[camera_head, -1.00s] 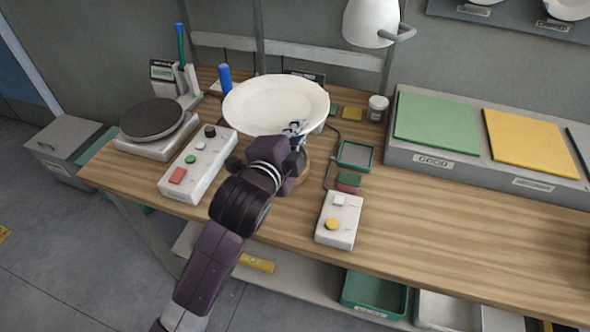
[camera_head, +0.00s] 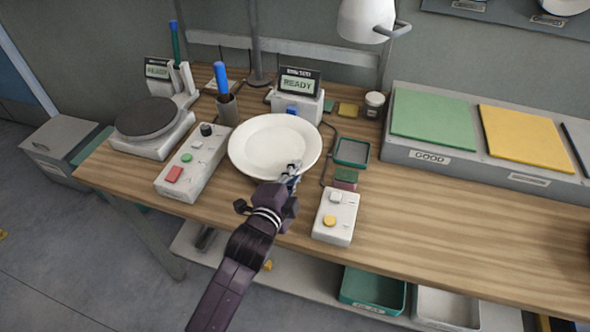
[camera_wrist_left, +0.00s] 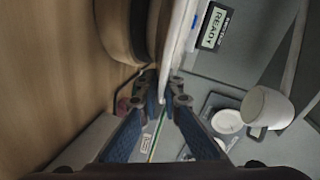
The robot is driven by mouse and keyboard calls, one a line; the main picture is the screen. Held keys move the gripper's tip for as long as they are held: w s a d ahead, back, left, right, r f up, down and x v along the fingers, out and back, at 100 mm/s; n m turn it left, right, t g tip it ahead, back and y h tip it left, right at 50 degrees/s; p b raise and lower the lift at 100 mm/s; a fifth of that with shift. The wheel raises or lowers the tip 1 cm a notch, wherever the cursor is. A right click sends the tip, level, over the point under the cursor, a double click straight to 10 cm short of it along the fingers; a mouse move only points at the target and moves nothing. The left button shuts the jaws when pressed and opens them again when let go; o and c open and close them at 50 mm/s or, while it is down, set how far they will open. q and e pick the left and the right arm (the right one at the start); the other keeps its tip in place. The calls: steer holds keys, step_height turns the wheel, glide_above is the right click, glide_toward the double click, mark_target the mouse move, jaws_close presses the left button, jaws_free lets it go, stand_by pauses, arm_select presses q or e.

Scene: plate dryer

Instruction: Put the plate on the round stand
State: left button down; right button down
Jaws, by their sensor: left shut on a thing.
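The white plate (camera_head: 272,146) is roughly level over the left-middle part of the table. My left gripper (camera_head: 291,176) is shut on the plate's near right rim. In the left wrist view the plate (camera_wrist_left: 176,40) shows edge-on between the fingertips. A round brown stand (camera_wrist_left: 118,32) is right below the plate in that view, very close to it. I cannot tell whether they touch. In the head view the plate hides this stand. My right gripper is not in view.
A control box with buttons (camera_head: 193,165) is close left of the plate, and a smaller button box (camera_head: 337,215) is at its right front. Behind are a pen cup (camera_head: 228,110) and a READY display (camera_head: 299,82). A dark round disc (camera_head: 148,117) sits far left. The right table front is clear.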

arm_select(q)
steer(key=shift+r, duration=0.2)
steer(key=c, duration=2.6)
jaws_free()
steer(key=shift+f, duration=0.25)
steer(key=o, duration=0.5)
steer(key=shift+s+r, duration=0.1)
steer(key=b+v, duration=0.1)
steer(key=v, duration=1.1)
